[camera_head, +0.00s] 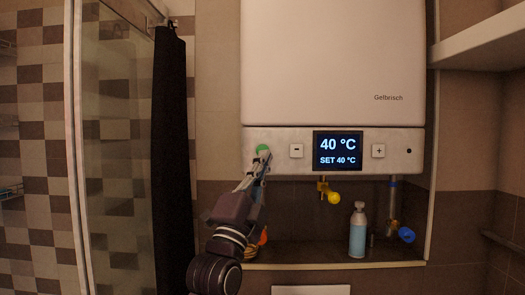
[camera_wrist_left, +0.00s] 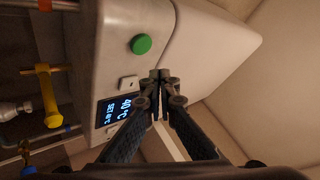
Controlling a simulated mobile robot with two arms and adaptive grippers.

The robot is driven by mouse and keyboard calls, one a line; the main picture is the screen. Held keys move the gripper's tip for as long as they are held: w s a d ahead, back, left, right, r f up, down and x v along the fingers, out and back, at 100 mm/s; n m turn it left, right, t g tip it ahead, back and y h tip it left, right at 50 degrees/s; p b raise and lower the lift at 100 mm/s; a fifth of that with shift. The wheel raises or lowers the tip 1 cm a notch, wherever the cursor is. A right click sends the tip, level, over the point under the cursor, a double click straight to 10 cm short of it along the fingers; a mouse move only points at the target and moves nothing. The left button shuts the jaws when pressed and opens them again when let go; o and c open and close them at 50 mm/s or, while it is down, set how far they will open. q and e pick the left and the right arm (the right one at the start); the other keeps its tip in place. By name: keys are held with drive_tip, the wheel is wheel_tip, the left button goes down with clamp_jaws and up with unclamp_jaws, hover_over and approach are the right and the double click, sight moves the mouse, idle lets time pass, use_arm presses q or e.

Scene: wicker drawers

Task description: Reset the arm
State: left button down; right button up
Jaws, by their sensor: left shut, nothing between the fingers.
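My left gripper (camera_head: 264,158) reaches up to the lower left of the white water heater (camera_head: 335,60), just below its round green button (camera_head: 262,150). In the left wrist view the gripper (camera_wrist_left: 160,76) is shut and empty, with the green button (camera_wrist_left: 141,44) beyond its fingertips to the upper left. I cannot tell whether the fingertips touch the heater. The display (camera_head: 338,151) is lit and reads 40 °C, SET 40 °C. A minus button (camera_head: 296,151) and a plus button (camera_head: 378,151) flank it. My right gripper is not in view.
A shelf below the heater holds a light blue bottle (camera_head: 357,232). Pipes with a yellow valve (camera_head: 333,198) and a blue valve (camera_head: 406,235) hang under the heater. A dark towel (camera_head: 170,150) hangs at the left by the glass shower door (camera_head: 115,160).

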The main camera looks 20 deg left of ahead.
use_arm(q)
drive_tip(key=shift+s+d, duration=0.25)
drive_tip(key=shift+s, duration=0.6)
